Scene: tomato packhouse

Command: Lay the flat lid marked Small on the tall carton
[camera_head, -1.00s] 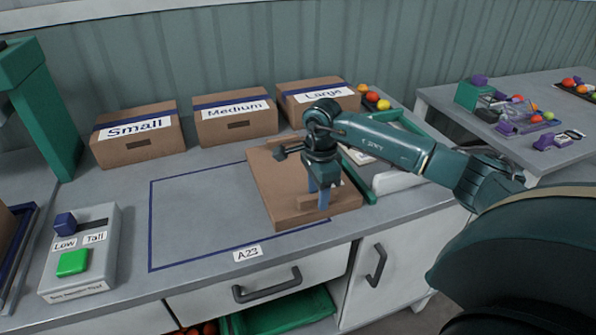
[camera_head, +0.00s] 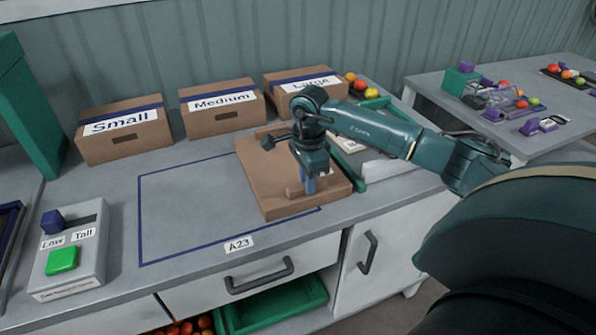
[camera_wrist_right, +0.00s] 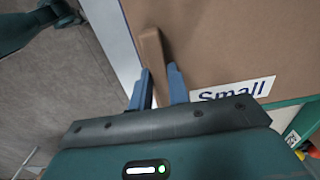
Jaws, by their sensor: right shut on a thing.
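In the right wrist view this lid (camera_wrist_right: 232,38) bears a white label reading Small and has a raised brown grip bar (camera_wrist_right: 152,52) near one edge. My right gripper (camera_head: 309,187) is over the lid's near right part, shut on that bar; its blue fingers (camera_wrist_right: 158,74) sit on either side of it. The lid still rests flat. No open tall carton shows in these views. My left gripper is not in view.
Closed boxes labelled Small (camera_head: 122,133), Medium (camera_head: 222,107) and Large (camera_head: 306,86) stand along the back wall. A control box (camera_head: 72,262) with Low, Tall and a green button is at left.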

